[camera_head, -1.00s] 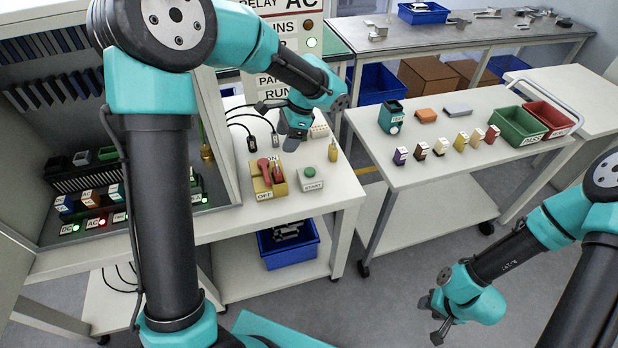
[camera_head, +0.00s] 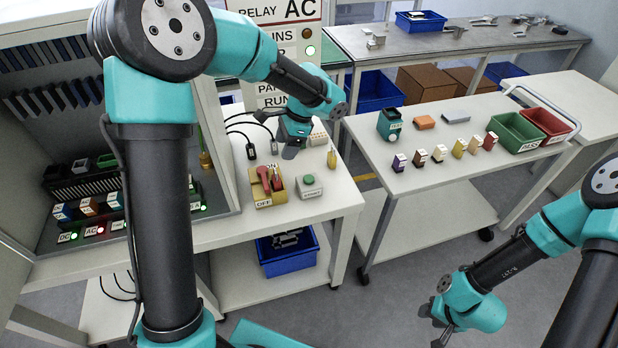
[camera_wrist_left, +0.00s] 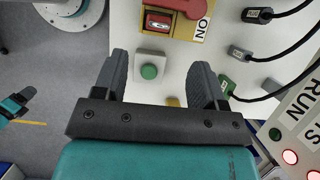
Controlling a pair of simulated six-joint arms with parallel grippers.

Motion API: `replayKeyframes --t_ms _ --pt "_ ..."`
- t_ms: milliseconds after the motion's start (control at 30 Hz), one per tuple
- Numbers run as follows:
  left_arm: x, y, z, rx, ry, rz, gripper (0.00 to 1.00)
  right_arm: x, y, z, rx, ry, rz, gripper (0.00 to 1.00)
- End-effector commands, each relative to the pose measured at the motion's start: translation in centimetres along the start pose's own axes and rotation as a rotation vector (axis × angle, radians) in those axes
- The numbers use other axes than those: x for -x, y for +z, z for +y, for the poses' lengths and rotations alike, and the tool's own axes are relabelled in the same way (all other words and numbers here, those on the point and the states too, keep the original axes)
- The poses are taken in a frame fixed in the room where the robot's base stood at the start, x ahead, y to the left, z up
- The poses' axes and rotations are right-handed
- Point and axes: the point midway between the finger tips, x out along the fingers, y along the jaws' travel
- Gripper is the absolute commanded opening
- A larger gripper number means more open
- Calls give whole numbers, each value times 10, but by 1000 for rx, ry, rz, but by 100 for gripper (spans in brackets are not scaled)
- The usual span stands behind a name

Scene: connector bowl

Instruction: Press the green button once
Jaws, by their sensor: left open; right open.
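The green button (camera_head: 309,180) sits on a small white box labelled START (camera_head: 311,192) on the white bench. It also shows in the left wrist view (camera_wrist_left: 149,71), lying between my open fingers as seen from above. My left gripper (camera_head: 291,152) is open and empty, behind and a little left of the button in the head view. A gap to the button seems to remain, but its height is hard to judge. My right gripper (camera_head: 438,324) is at the lower right, far from the bench, with nothing seen in it.
A yellow box with a red switch (camera_head: 270,188), marked ON and OFF, stands just left of the button. Black cable connectors (camera_head: 250,150) and a yellow object (camera_head: 332,158) lie nearby. A side table (camera_head: 430,175) with small blocks and bins stands to the right.

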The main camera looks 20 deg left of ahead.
Motion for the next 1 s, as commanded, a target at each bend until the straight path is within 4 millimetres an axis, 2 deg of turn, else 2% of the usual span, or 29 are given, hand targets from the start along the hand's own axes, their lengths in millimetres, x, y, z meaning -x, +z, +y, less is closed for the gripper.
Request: replayKeyframes --t_ms 67,667,1000 --pt "0 0 0 0 0 0 57 0 0 0 0 0 0 43" --pt "0 0 0 0 0 0 0 0 0 0 0 0 0 43" --pt "0 0 0 0 0 0 0 0 0 0 0 0 0 43"
